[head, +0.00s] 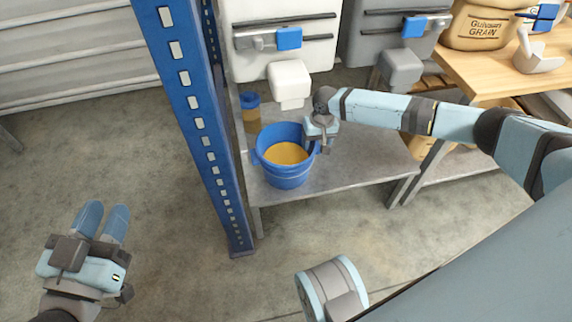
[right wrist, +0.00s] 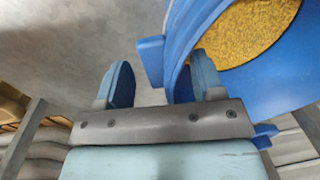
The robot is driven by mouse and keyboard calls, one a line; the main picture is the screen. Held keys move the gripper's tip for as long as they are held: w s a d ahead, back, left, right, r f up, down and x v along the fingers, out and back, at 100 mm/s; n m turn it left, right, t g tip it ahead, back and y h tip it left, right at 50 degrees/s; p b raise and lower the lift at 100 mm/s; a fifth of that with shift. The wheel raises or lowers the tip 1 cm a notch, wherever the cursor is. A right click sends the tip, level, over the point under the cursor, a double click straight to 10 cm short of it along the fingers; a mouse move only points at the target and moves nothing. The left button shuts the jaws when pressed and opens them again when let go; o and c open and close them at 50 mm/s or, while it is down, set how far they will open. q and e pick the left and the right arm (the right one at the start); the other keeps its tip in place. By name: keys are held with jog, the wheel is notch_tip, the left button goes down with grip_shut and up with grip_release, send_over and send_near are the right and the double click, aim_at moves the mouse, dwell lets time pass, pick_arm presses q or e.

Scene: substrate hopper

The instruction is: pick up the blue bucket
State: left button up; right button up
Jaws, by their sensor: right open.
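The blue bucket (head: 287,178) stands upright on the grey shelf, with yellow grain inside. In the right wrist view, the bucket (right wrist: 285,88) fills the upper right, and a blue lug on its side shows between and just beyond my fingertips. My right gripper (head: 316,147) is at the bucket's right rim, with its fingers apart; they also show in the right wrist view (right wrist: 152,82). The right-hand finger overlaps the bucket wall in that view; I cannot tell if it touches. My left gripper (head: 104,220) is over the floor at lower left, fingers slightly apart and empty.
A blue rack post (head: 195,120) rises left of the bucket. The grey shelf (head: 350,170) is bare to the bucket's right. A blue-topped container (head: 250,110) stands behind it. White and grey hoppers (head: 280,55) hang above. A wooden table (head: 500,72) with a grain sack (head: 478,28) is at right.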

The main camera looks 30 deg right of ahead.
jog(key=shift+f, duration=0.6)
pick_arm(q)
jog(key=shift+w+a+t, duration=0.1)
jog(key=shift+w+t, duration=0.05)
jog(key=shift+t, duration=0.15)
jog(key=shift+r, duration=0.1)
pick_arm(e)
grip_shut()
jog(key=shift+r, duration=0.1)
